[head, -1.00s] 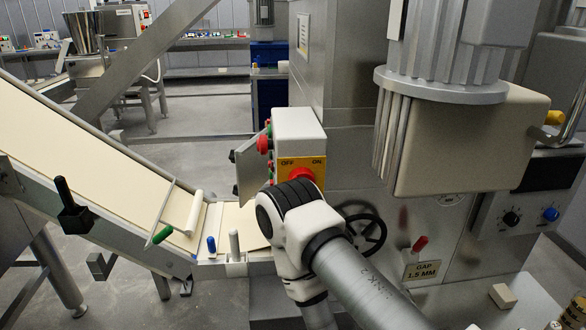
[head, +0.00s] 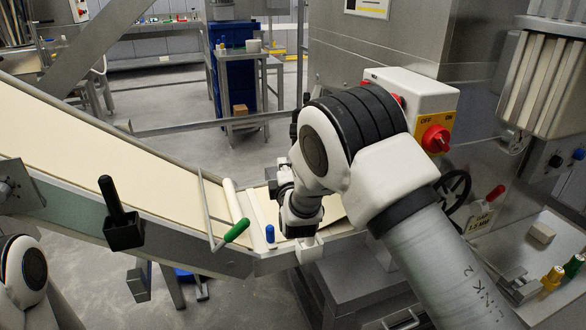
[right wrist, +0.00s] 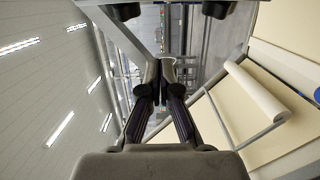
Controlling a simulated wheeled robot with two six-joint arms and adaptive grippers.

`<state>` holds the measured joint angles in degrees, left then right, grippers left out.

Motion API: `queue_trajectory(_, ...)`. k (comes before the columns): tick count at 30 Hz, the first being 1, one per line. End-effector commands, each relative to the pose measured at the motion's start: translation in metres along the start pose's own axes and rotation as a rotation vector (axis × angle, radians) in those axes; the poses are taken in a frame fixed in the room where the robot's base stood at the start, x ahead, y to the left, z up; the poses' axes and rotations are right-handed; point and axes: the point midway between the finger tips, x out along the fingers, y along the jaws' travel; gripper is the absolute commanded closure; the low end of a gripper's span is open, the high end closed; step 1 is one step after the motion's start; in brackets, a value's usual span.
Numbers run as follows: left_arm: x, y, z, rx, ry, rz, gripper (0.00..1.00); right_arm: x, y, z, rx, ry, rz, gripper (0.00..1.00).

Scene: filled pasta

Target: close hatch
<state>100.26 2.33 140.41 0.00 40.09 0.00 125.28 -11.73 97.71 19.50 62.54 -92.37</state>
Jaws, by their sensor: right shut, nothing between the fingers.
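A white control box (head: 428,92) with a red knob on a yellow OFF/ON plate stands right of centre in the head view. My right arm covers its left side. The hatch, a grey panel beside this box in the earlier view, is hidden behind my arm, so I cannot tell its angle now. My right gripper (right wrist: 161,72) is shut and empty in the right wrist view, its fingers together over open space. My left gripper is not in view.
A sloped conveyor with a pale dough sheet (head: 110,150) runs down from the left. A roller (head: 234,203), a green handle (head: 237,230) and a blue peg (head: 270,234) are at its lower end, close to my right wrist. A black handwheel (head: 456,190) sits right of my arm.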

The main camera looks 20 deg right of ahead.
Motion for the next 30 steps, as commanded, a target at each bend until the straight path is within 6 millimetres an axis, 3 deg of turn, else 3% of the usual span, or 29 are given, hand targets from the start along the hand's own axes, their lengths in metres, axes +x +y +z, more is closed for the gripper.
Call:
queue_trajectory(6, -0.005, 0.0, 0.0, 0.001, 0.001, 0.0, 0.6, 0.049, 0.0, 0.001, 0.004, -0.002, 0.0, 1.0)
queue_trajectory(8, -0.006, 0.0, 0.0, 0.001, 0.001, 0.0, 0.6, 0.057, 0.0, 0.005, 0.003, -0.003, -0.002, 1.0)
queue_trajectory(15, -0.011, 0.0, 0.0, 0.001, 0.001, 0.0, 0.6, 0.043, -0.001, 0.036, 0.001, -0.002, -0.004, 1.0)
queue_trajectory(26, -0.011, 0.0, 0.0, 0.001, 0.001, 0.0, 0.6, 0.042, -0.002, 0.039, 0.001, 0.0, -0.004, 1.0)
queue_trajectory(30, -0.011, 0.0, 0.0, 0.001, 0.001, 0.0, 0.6, 0.039, -0.001, 0.052, 0.001, -0.004, -0.003, 1.0)
